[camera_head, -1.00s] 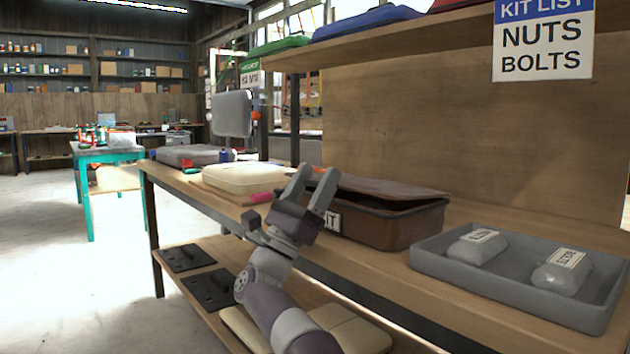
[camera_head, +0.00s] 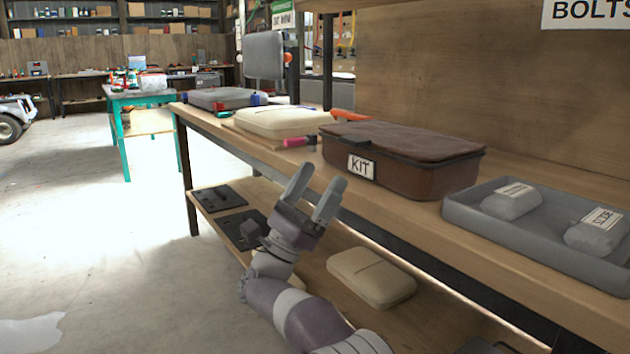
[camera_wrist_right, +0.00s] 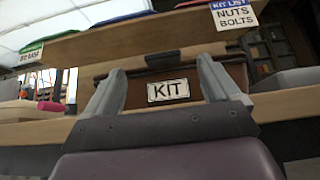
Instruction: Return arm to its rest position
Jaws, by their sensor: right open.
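My right gripper (camera_head: 313,196) is open and empty, in front of the workbench's front edge and a little below the bench top. Its two grey fingers point up and are apart from everything. Behind it on the bench is the brown kit case (camera_head: 420,158) with its "KIT" label; its lid looks shut. In the right wrist view the kit case (camera_wrist_right: 195,73) shows between the spread fingers of the right gripper (camera_wrist_right: 160,85), some way beyond them. My left gripper is not in view.
A grey tray (camera_head: 470,214) with labelled bags of nuts (camera_head: 511,201) and bolts (camera_head: 597,232) stands right of the case. A cream case (camera_head: 285,122) lies to its left. The lower shelf (camera_head: 310,262) holds a cream pad (camera_head: 371,277) and black plates.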

